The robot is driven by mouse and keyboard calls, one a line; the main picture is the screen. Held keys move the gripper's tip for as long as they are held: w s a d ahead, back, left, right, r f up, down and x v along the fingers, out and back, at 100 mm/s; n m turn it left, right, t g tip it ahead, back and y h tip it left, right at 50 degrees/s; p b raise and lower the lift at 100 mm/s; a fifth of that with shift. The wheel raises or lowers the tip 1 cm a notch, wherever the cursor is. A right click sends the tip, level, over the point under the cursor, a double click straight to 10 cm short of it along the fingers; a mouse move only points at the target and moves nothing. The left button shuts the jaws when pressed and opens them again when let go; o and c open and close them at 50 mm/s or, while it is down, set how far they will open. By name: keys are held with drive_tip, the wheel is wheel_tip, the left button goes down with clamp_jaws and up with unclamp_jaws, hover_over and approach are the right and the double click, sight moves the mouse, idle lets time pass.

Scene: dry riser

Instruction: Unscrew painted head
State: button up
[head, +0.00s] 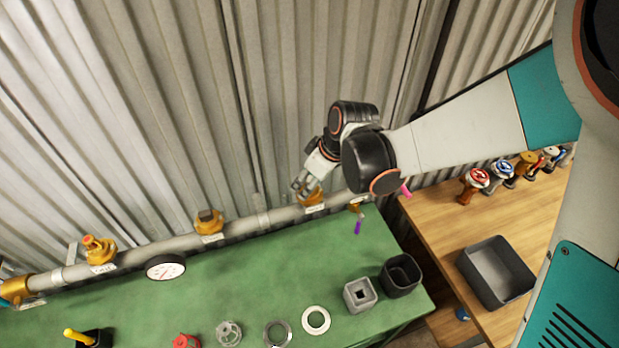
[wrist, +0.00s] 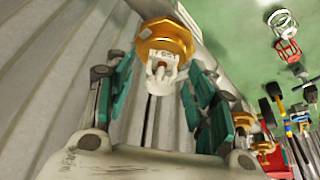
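In the wrist view, a cream-white painted head (wrist: 160,78) sits on a brass hex fitting (wrist: 165,38). My gripper (wrist: 153,66) has its teal fingers spread to either side of the head, with a gap visible between finger and head. It looks open and holds nothing. In the head view my gripper (head: 298,187) is at the pipe (head: 260,221), just above a brass fitting (head: 311,199) with a white label. The painted head cannot be made out there. Other brass fittings stand along the pipe, one at the middle (head: 209,221) and one at the left (head: 100,249).
A wooden table (head: 440,225) at right holds several valves and a dark tray (head: 496,272). Corrugated wall stands behind.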

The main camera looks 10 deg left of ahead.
clamp_jaws()
drive_tip(key=n+g+b, duration=0.1)
drive_tip(key=n, duration=0.2)
drive_tip(key=shift+w+f+n, duration=0.1)
drive_tip(key=shift+n, duration=0.2)
drive_tip(key=shift+n+g+b, duration=0.5)
drive_tip(key=shift+n+g, duration=0.1)
drive_tip(key=shift+n, duration=0.5)
drive_tip(key=shift+n+g+b, duration=0.5)
drive_tip(key=shift+n, duration=0.7)
drive_tip(key=n+g, duration=0.1)
drive_tip(key=n, duration=0.2)
drive_tip(key=shift+h+b, duration=0.3)
drive_tip(key=shift+b, duration=0.05)
